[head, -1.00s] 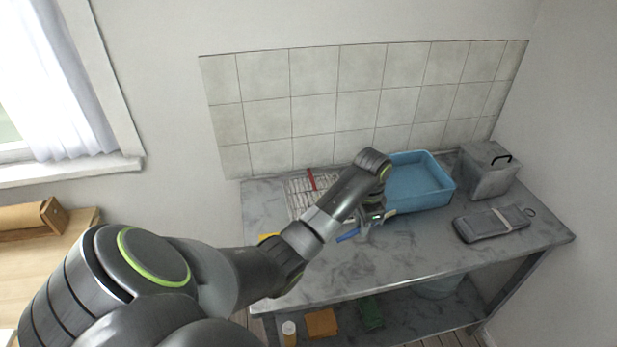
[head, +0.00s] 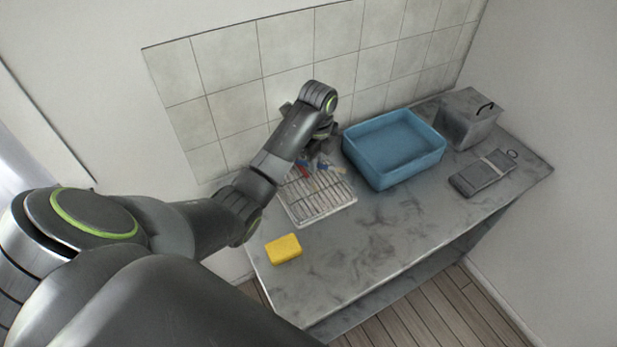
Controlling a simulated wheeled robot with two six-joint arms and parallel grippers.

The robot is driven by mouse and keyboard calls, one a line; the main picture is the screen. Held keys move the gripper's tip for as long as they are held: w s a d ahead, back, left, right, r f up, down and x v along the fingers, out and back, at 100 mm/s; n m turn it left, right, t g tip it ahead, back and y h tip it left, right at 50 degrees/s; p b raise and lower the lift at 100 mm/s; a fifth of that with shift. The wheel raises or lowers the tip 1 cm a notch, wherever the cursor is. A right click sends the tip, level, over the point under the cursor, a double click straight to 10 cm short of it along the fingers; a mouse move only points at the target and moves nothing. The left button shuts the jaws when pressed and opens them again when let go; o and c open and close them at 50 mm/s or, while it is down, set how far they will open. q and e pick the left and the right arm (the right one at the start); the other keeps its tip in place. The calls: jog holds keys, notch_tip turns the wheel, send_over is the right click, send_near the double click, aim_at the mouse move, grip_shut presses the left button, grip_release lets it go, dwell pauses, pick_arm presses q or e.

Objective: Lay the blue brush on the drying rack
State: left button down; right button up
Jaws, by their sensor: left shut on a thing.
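The drying rack (head: 325,208) is a pale wire grid on the grey counter, left of the blue basin. My left gripper (head: 321,151) is over the back part of the rack, partly hidden by its own wrist. It is shut on the blue brush (head: 323,166), of which only a small blue piece shows below the fingers. Whether the brush touches the wires I cannot tell. A red item (head: 304,170) lies at the rack's back left, close to the gripper. My right gripper is not in view.
The blue basin (head: 374,172) stands just right of the rack. A yellow sponge (head: 284,248) lies at the front left. The counter's front middle is clear.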

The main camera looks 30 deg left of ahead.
pick_arm(q)
jog(key=f, duration=0.2)
jog(key=p, duration=0.1)
jog(key=shift+d+f, duration=0.25)
jog(key=shift+f, duration=0.55)
jog(key=f, duration=0.3)
jog(key=shift+a+f+p, duration=0.1)
jog(key=shift+a+p, duration=0.1)
jog(key=shift+p, duration=0.1)
jog(key=shift+f, duration=0.35)
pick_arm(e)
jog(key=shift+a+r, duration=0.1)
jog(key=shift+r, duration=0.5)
pick_arm(q)
jog(key=shift+f, duration=0.1)
jog(key=c, duration=1.5)
grip_release()
jog(key=shift+c, duration=0.2)
jog(key=shift+o, duration=0.7)
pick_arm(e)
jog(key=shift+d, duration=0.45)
